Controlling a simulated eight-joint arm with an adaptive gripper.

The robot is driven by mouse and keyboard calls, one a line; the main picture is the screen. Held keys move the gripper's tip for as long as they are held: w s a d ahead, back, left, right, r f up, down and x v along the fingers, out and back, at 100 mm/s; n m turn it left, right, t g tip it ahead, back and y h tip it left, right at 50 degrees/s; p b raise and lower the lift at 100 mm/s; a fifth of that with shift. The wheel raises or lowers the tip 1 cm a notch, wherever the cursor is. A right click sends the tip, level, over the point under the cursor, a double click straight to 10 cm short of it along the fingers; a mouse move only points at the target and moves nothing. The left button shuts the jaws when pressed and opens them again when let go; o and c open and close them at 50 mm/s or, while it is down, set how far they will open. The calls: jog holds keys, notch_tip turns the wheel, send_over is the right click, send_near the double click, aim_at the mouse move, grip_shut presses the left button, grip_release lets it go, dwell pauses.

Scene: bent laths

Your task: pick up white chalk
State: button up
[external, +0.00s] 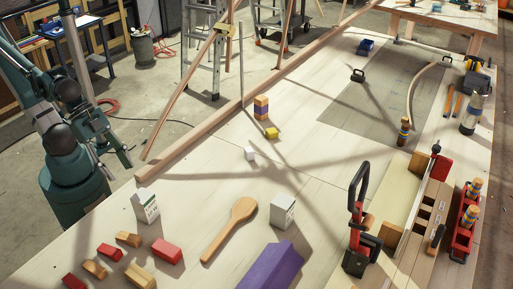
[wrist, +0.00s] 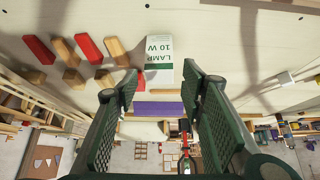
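A small white block (external: 250,154), the likeliest white chalk, lies on the pale wooden table near its middle. It is too small in the external view to be sure what it is. My gripper (external: 124,156) is beyond the table's left edge, well left of the white block. In the wrist view, my gripper (wrist: 160,92) has its two dark fingers spread apart with nothing held between them.
A yellow block (external: 271,133) and stacked blocks (external: 261,106) stand behind the white block. A long lath (external: 210,127) edges the table.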

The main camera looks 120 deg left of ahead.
jog(key=shift+c, duration=0.5)
jog(key=w+a+r+n+g+p, duration=0.2)
jog(key=w+a+r+n+p, duration=0.2)
jog(key=w+a+n, duration=0.45)
jog(key=n+g+h+p, duration=0.2)
jog(key=n+p, duration=0.7)
jog(key=n, duration=1.1)
send_over(249, 149)
jog(key=s+a, duration=0.1)
jog(key=s, duration=0.1)
notch_tip(249, 149, down, 10)
jog(key=shift+s+a+f+n+h, duration=0.1)
jog(key=shift+a+f+n+h, duration=0.15)
jog(key=shift+a+f+h, duration=0.05)
jog(key=shift+x, duration=1.3)
